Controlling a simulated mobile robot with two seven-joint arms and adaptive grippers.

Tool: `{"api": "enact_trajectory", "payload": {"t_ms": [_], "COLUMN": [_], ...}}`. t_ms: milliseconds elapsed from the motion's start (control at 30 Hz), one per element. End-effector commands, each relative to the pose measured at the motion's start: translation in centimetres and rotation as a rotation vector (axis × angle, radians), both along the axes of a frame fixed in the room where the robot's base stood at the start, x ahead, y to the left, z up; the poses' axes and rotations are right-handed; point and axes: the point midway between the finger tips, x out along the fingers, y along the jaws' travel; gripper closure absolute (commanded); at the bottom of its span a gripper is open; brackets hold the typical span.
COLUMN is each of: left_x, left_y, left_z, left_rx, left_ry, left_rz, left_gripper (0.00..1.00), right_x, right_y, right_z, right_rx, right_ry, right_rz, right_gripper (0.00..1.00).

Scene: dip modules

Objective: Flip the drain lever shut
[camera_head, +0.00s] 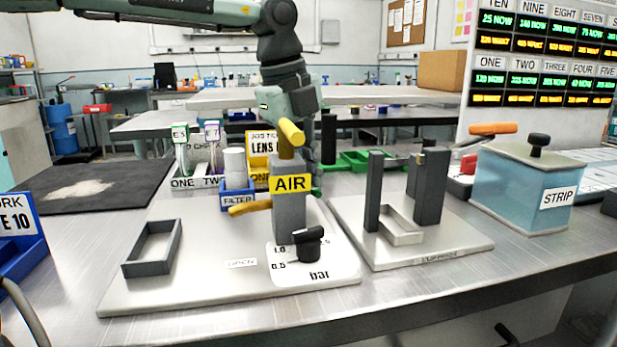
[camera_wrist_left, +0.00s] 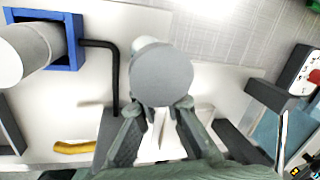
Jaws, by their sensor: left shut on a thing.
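A yellow lever (camera_head: 250,208) sticks out to the left, nearly level, from the grey post with the AIR sign (camera_head: 290,184). It also shows in the left wrist view (camera_wrist_left: 75,147). No label names it as the drain lever; an OPEN label (camera_head: 241,263) lies on the plate below. My left gripper (camera_head: 308,125) is behind the post top, its fingertips largely hidden in the head view. In the left wrist view its fingers (camera_wrist_left: 158,112) close on a grey round-ended cylinder (camera_wrist_left: 160,75). The fingers are apart from the yellow lever. My right gripper is not in view.
A yellow tilted cylinder (camera_head: 291,132) tops the post. A black knob (camera_head: 308,243) stands in front. A blue filter holder (camera_head: 237,200) is to the left, dark uprights (camera_head: 432,185) and the STRIP tank (camera_head: 520,185) to the right. The plate's front left holds an open frame (camera_head: 152,265).

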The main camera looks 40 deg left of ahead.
Motion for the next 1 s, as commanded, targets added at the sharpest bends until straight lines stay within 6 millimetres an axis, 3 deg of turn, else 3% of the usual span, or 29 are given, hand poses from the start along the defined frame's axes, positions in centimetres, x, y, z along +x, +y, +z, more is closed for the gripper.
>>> {"api": "enact_trajectory", "payload": {"t_ms": [333,367,533,833,1000], "left_x": [-0.2,-0.2,-0.2,-0.2,-0.5], "left_y": [0.0,0.0,0.0,0.0,0.2], "left_z": [0.0,0.0,0.0,0.1,1.8], "left_rx": [0.001,0.001,0.001,0.001,0.002], "left_ry": [0.002,0.002,0.002,0.001,-0.002], "left_rz": [-0.043,-0.043,-0.042,-0.041,-0.039], "left_gripper": [1.0,0.9,0.69,0.69,0.69], "right_x": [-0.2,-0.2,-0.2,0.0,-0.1], "right_y": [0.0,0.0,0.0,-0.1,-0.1], "right_z": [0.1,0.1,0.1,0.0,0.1], "right_rx": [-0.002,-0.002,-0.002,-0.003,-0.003], "right_ry": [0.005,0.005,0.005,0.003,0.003], "right_rz": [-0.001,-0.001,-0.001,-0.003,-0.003], "right_gripper": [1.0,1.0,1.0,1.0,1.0]}}
